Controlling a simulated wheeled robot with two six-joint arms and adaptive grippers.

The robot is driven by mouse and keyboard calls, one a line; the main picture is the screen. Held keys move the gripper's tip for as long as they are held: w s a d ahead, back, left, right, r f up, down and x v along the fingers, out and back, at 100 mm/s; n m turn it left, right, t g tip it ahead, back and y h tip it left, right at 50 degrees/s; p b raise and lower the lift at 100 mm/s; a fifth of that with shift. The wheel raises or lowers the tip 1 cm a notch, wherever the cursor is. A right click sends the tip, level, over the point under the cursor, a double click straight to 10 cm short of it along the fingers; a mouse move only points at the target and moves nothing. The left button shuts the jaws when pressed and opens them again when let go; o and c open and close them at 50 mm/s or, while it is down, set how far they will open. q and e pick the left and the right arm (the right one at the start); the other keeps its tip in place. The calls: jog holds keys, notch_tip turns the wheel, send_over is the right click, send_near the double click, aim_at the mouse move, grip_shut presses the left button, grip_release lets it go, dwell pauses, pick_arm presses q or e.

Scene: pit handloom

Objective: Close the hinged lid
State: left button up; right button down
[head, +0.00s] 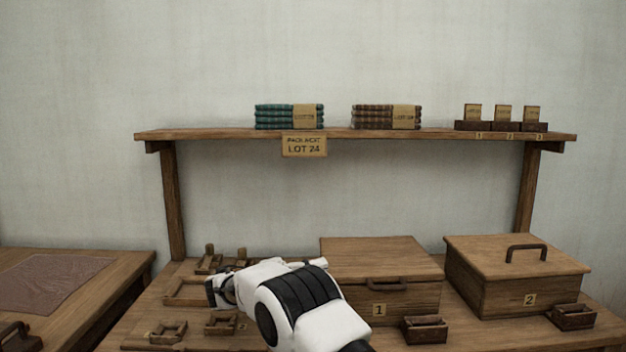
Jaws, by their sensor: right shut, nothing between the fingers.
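A wooden box marked 1 (405,303) stands on the table right of my right arm. Its flat lid (375,250) lies down over the box, with a dark handle (388,284) at the front edge; no gap shows. A second wooden box marked 2 (500,292) stands to its right. Its lid (482,247) also lies down and has a handle on top (527,252). My right gripper (221,291) is shut and empty, left of box 1 and apart from it, partly hidden by my white wrist. My left gripper is not in view.
Small wooden trays (425,328) and (572,316) stand before the boxes. Several small wooden frames (168,331) lie around my right gripper. A shelf (340,134) behind bears folded cloth stacks (275,116) and a LOT 24 sign (304,146). A side table (110,290) stands left.

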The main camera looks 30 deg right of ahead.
jog(key=shift+s+a+f+m+b, duration=0.1)
jog(key=shift+s+f+m+b, duration=0.15)
jog(key=shift+f, duration=0.25)
jog(key=shift+a+f+m+b, duration=0.1)
jog(key=shift+f+m+b, duration=0.05)
jog(key=shift+f+b, duration=0.25)
jog(key=shift+f, duration=0.15)
jog(key=v, duration=0.7)
jog(key=shift+w+a+r, duration=0.2)
jog(key=shift+r, duration=0.3)
jog(key=shift+f, duration=0.1)
